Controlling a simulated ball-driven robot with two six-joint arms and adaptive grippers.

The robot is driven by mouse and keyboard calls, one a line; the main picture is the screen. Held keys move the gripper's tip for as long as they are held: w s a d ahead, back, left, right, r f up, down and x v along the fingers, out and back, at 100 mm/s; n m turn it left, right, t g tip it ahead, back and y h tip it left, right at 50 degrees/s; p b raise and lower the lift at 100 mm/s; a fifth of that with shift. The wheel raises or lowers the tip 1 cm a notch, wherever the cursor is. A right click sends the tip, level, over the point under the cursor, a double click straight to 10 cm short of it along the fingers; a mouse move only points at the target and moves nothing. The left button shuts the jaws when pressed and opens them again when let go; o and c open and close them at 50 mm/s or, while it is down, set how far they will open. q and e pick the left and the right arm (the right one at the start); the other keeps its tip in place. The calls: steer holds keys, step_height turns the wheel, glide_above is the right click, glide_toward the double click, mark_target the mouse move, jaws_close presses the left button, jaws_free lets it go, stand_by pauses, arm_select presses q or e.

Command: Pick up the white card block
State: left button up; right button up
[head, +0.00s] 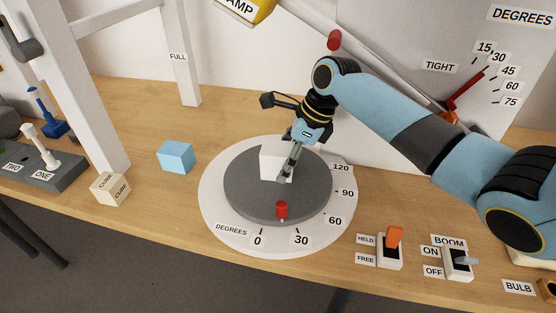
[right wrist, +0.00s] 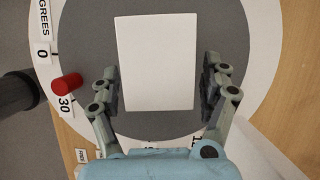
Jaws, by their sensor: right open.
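The white card block (head: 269,164) stands on the grey turntable disc (head: 245,200), partly hidden by my right gripper in the head view. My right gripper (head: 287,158) is over the disc with its fingers pointing down at the block. In the right wrist view the block (right wrist: 156,50) shows as a pale rectangle between the open fingers of my right gripper (right wrist: 161,82). One finger is on each side of it, very close to its edges. I cannot tell whether either finger touches it. My left gripper is not in view.
A red peg (head: 281,209) stands at the disc's front edge. A degree-marked white ring (head: 215,215) surrounds the disc. A light blue block (head: 175,156) and a cream cube (head: 110,188) lie to the left. Switches, one orange (head: 394,238), line the front right. A white post (head: 179,60) rises behind.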

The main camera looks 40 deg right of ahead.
mark_target(271, 161)
steer(key=w+a, duration=0.1)
steer(key=w+a+f, duration=0.1)
steer(key=shift+w+a, duration=0.2)
steer(key=shift+a, duration=0.15)
steer(key=shift+d, duration=0.1)
steer(key=c, duration=1)
